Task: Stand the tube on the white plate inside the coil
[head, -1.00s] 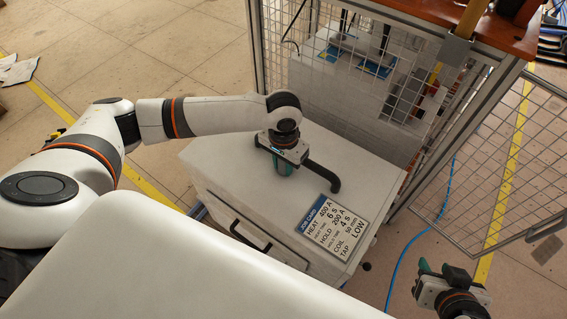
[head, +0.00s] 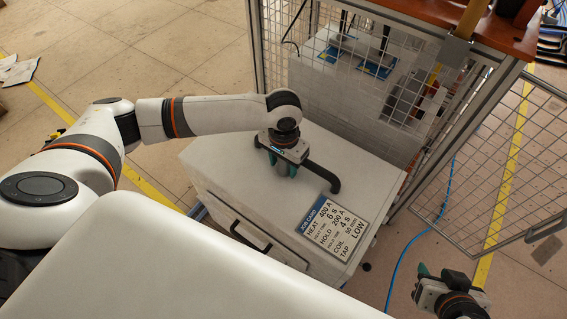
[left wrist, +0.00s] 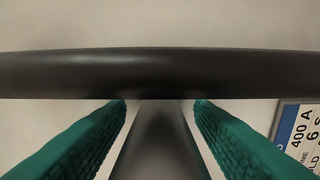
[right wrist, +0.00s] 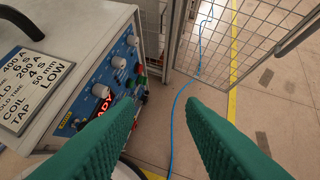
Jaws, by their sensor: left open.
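My left gripper (head: 288,168) is open, low over the top of the white cabinet (head: 235,165), at the far end of a black bar handle (head: 325,178). In the left wrist view the bar (left wrist: 160,72) runs across just beyond the green fingertips. A grey, tapering shape (left wrist: 160,145) shows between those fingers, apart from both; I cannot tell whether it is the tube. My right gripper (head: 430,283) is open and empty over the floor, right of the cabinet; its fingers (right wrist: 163,102) show apart. I cannot make out the coil or the white plate.
A job card (head: 335,222) lies on the cabinet top. A control panel (right wrist: 100,85) with knobs faces the right gripper. A mesh cage (head: 350,80) stands behind the cabinet, with an open mesh door (head: 500,170). A blue cable (head: 405,245) crosses the clear floor.

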